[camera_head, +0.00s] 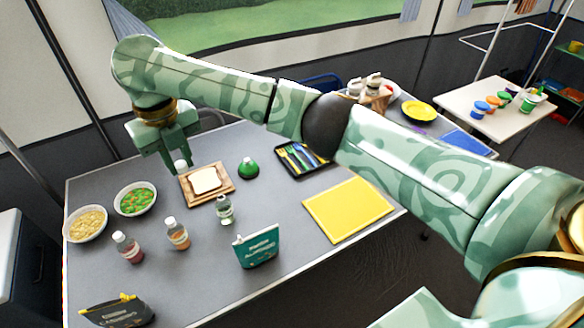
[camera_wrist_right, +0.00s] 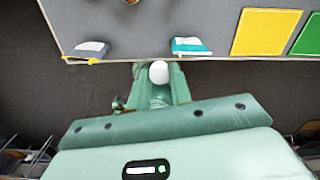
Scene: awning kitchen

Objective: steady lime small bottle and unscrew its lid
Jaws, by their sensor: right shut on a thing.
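A small clear bottle with green contents (camera_head: 225,212), which fits the lime small bottle, stands upright on the grey table. Its top looks pale; I cannot tell whether a lid is on it. My right gripper (camera_head: 178,163) is above the far left part of the table, left of and beyond this bottle and apart from it. It is shut on a small white rounded thing (camera_head: 181,167), perhaps a lid. In the right wrist view, the white thing (camera_wrist_right: 159,72) sits between the fingertips (camera_wrist_right: 160,84). My left gripper is not in view.
A bread board (camera_head: 226,186), a green round bottle (camera_head: 249,169) and a teal package (camera_head: 257,247) surround the bottle. Red (camera_head: 128,247) and orange (camera_head: 177,233) bottles stand to its left, with two bowls beyond. A yellow board (camera_head: 348,209) lies to the right.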

